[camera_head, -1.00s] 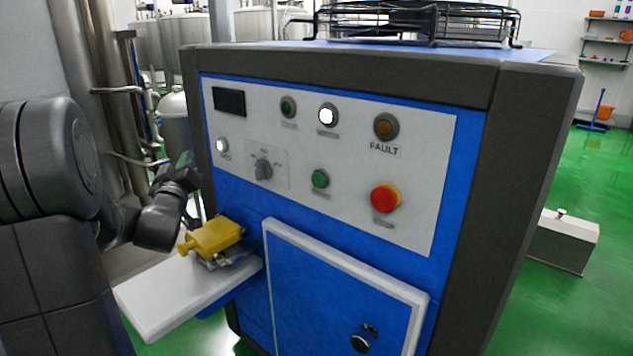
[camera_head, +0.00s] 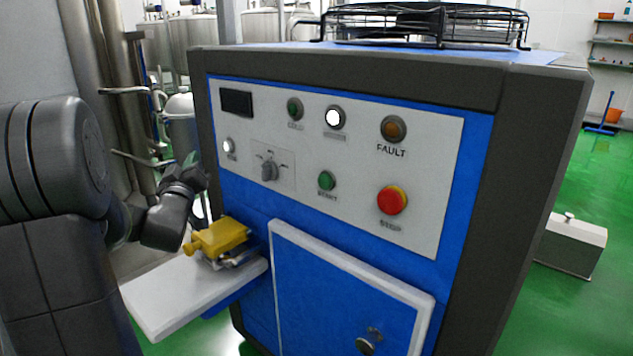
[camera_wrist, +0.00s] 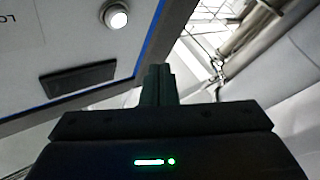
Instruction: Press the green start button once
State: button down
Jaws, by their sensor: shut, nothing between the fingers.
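The green start button (camera_head: 327,181) sits on the white control panel (camera_head: 440,150) of a blue and dark grey cabinet, with a START label under it. My gripper (camera_head: 192,160) is left of the panel's left edge, apart from the button. In the wrist view my gripper (camera_wrist: 158,84) is shut with its fingers together and nothing between them. The wrist view shows a lit white lamp (camera_wrist: 115,15) and the dark display (camera_wrist: 78,77), but not the start button.
A red stop button (camera_head: 391,200), an amber fault lamp (camera_head: 393,129), a second green lamp (camera_head: 295,108) and a selector knob (camera_head: 269,170) share the panel. Below my gripper, a yellow device (camera_head: 220,236) stands on a white shelf (camera_head: 170,308). The space before the panel is clear.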

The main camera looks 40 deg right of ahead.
jog(key=s+m+g+h+p, duration=0.1)
jog(key=s+m+g+p, duration=0.9)
jog(key=m+p, duration=0.9)
jog(key=r+g+p, duration=0.1)
jog(key=p, duration=0.7)
jog(key=shift+a, duration=0.2)
jog(key=shift+s, duration=0.1)
